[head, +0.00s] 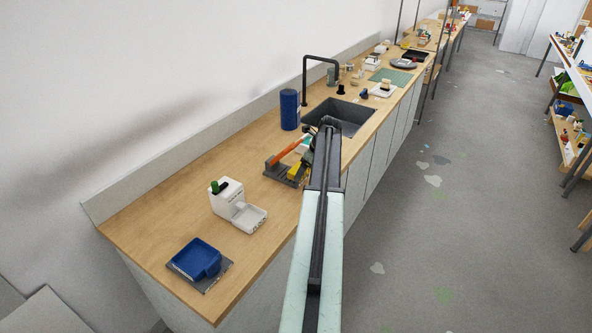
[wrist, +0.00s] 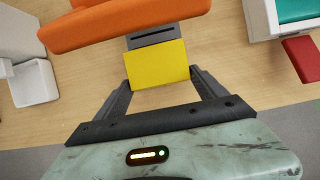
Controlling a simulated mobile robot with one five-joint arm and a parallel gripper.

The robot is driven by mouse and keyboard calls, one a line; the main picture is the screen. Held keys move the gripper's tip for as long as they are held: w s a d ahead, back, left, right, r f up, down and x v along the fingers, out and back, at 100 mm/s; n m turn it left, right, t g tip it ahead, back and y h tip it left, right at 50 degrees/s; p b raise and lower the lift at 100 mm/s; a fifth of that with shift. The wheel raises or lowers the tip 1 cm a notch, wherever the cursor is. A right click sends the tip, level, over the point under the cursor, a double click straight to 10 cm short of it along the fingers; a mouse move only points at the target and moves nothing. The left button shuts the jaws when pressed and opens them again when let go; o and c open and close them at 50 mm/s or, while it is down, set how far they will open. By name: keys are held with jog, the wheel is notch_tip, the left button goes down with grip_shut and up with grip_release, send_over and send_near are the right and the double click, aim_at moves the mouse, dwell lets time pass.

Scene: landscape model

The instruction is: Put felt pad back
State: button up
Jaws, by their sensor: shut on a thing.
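A flat yellow piece (wrist: 157,64), which I take for the felt pad, sits between the fingertips of my gripper (wrist: 158,80) in the wrist view. The fingers touch its left and right edges. A dark grey slotted part (wrist: 155,36) lies just beyond it, and an orange bar (wrist: 90,27) crosses above. In the head view the yellow piece (head: 294,171) shows beside a dark grey holder (head: 277,175) with the orange bar (head: 285,153). My arm hides most of my gripper there. I cannot tell whether the yellow piece touches the holder.
A white device with a tray (head: 229,191) and a blue tray (head: 197,258) stand nearer on the wooden counter (head: 165,212). A blue cylinder (head: 290,110) and a sink (head: 345,116) are beyond. In the wrist view a red piece (wrist: 304,58) lies at right. Bare counter separates these.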

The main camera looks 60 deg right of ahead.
aim_at(296, 168)
jog(key=w, duration=0.5)
jog(key=shift+d, duration=0.1)
jog(key=shift+s+f+b, duration=0.2)
jog(key=shift+f+b, duration=0.8)
jog(key=shift+r, duration=0.25)
jog(key=shift+f, duration=0.2)
jog(key=o, duration=1.1)
jog(key=p+v, duration=0.5)
jog(key=v, duration=0.1)
jog(key=p+v, duration=0.5)
jog(key=p, duration=0.1)
jog(key=shift+w+r, duration=0.1)
jog(key=shift+r, duration=0.35)
jog(key=shift+s+r+p, duration=0.3)
jog(key=shift+p, duration=0.05)
